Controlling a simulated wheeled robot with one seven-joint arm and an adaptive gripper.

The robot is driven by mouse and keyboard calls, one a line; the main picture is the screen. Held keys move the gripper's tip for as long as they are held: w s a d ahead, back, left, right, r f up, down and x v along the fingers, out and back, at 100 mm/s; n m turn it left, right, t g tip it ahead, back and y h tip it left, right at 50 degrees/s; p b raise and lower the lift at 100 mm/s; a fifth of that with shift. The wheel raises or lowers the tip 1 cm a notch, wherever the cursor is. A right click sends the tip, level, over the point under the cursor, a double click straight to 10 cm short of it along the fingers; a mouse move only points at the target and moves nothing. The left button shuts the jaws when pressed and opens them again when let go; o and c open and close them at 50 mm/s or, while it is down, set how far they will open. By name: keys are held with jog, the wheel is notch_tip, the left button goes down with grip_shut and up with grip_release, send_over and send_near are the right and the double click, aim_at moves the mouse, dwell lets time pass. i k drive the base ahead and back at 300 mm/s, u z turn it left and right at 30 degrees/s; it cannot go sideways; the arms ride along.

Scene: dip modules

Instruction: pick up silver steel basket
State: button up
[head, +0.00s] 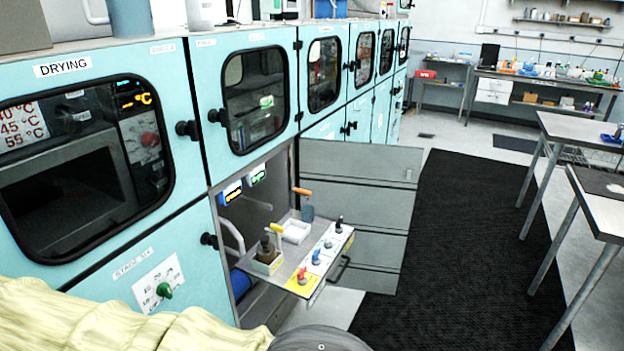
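I cannot make out a silver steel basket for certain in the head view. A pull-out shelf (290,268) extends from an open lower cabinet. On it are a white square container (296,232), a smaller white box (266,264) with a brown object (266,246) in it, and a blue-grey piece (308,213) below an orange handle (302,191). My arm, in a pale yellow cover, crosses the bottom left, with a dark grey rounded part at the bottom middle. My gripper's fingers are not in view.
An open grey door (360,210) stands right of the shelf. Teal cabinets (250,90) with dark windows line the left. A control strip (318,258) with knobs runs along the shelf. Steel tables (580,130) stand right. The black floor mat (460,250) is clear.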

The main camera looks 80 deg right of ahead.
aim_at(266, 252)
jog(key=z, duration=1.75)
